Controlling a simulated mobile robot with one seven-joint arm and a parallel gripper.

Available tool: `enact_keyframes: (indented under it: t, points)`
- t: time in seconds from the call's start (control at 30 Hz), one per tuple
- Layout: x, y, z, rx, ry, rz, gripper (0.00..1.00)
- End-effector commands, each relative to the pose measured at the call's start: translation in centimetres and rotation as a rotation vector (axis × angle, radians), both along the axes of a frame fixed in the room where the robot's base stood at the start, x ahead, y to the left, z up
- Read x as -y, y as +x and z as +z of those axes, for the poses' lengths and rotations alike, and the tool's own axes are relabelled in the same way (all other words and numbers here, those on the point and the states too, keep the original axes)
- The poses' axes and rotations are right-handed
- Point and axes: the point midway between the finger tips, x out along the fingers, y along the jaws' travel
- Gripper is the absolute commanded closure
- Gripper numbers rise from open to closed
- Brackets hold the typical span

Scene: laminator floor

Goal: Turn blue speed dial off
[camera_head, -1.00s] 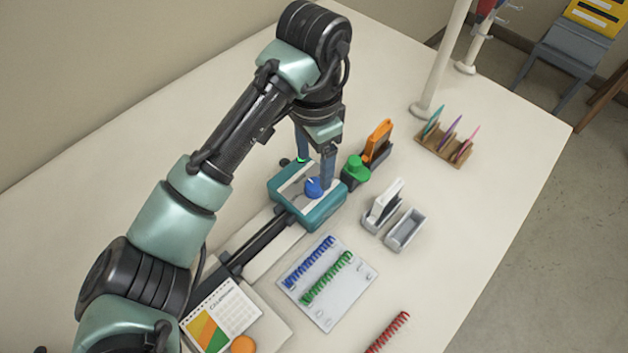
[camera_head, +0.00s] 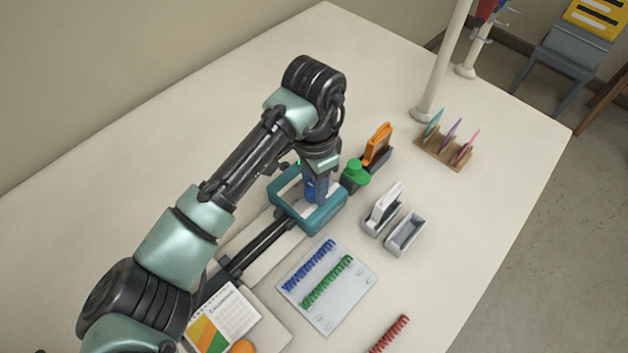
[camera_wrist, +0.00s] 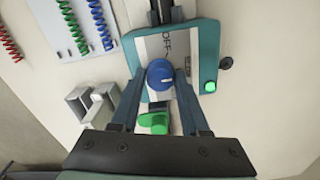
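The blue speed dial (camera_wrist: 160,75) sits on the white top strip of the teal laminator (camera_wrist: 206,52), with an "OFF" label printed beside it. In the head view the laminator (camera_head: 322,219) stands mid-table, and my gripper hides most of the dial (camera_head: 309,191). My gripper (camera_wrist: 159,82) is open and pointed down over the dial, one finger on each side. Narrow gaps seem to show between dial and fingers; contact is not clear. The dial's pointer direction is too small to tell. A green light (camera_wrist: 210,87) glows on the laminator.
A green knob-topped object (camera_head: 355,172) stands close right of the laminator, with an orange item (camera_head: 378,144) behind it. Grey holders (camera_head: 405,233) and a sheet with coils (camera_head: 329,300) lie nearer. The table behind the arm is clear.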

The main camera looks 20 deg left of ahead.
Motion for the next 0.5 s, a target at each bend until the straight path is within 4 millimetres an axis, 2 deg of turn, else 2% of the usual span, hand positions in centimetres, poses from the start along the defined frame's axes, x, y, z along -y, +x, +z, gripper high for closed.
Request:
enact_keyframes:
  t: [0.03, 0.17, 0.5]
  points:
    - [0.01, 0.01, 0.02, 0.000, 0.000, 0.000, 0.77]
    - [0.01, 0.00, 0.03, 0.000, 0.000, 0.000, 1.00]
    - [0.08, -0.03, 0.16, -0.001, -0.002, 0.031, 1.00]
